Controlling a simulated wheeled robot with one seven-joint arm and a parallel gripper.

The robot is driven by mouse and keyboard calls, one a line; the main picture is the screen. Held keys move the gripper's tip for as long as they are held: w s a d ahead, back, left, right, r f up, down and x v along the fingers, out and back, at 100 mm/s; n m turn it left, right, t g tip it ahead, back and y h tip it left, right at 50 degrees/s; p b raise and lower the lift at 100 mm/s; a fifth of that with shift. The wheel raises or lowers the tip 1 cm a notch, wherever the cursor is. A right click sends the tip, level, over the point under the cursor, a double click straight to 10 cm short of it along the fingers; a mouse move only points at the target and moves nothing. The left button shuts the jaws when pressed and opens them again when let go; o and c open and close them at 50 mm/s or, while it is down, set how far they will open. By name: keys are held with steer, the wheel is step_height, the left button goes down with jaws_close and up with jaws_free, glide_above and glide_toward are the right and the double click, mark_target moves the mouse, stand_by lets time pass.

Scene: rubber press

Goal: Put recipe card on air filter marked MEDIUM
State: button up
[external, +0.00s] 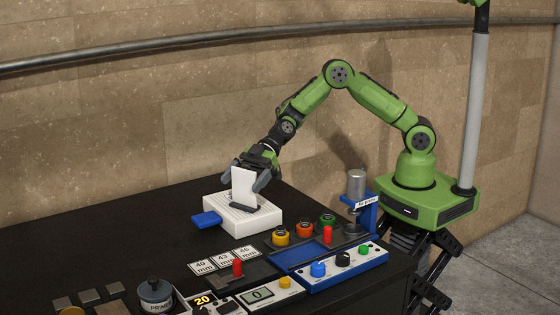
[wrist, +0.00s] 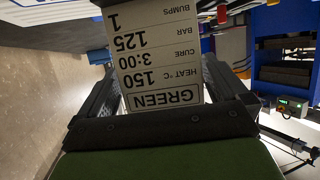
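The recipe card (external: 244,188) is white and stands nearly upright between the fingers of my gripper (external: 245,183). In the wrist view the card (wrist: 160,60) shows upside-down print: GREEN, HEAT 150, CURE 3:00, BAR 125, BUMPS 1. A finger is close to each side edge; firm contact is not clear. The card's lower end is at a dark oval piece (external: 243,208) on top of a white box (external: 262,225) with slotted sides and a blue tab (external: 206,220). This box may be the air filter. I cannot read MEDIUM anywhere.
Yellow, orange and green round pots (external: 305,230) stand right of the box, near a blue air press (external: 366,218). A blue control panel (external: 341,266), a grey display panel (external: 262,295) and mm labels (external: 224,260) lie in front. The black table's left part (external: 110,235) is clear.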

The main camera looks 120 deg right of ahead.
steer(key=shift+r, duration=0.2)
steer(key=v, duration=1.2)
steer(key=s+a+r+g+h, duration=0.1)
steer(key=s+a+r+g, duration=0.2)
steer(key=a, duration=0.4)
steer(key=s+a+r+g+h, duration=0.1)
steer(key=s+a+r+g, duration=0.1)
steer(key=s+a, duration=0.45)
steer(key=s+a+r+m+g+h, duration=0.1)
steer(key=s+a+m+g+h, duration=0.1)
steer(key=s, duration=1.8)
steer(key=shift+s+a+r+m+h, duration=0.3)
steer(key=shift+m+h, duration=0.2)
steer(key=shift+m, duration=0.7)
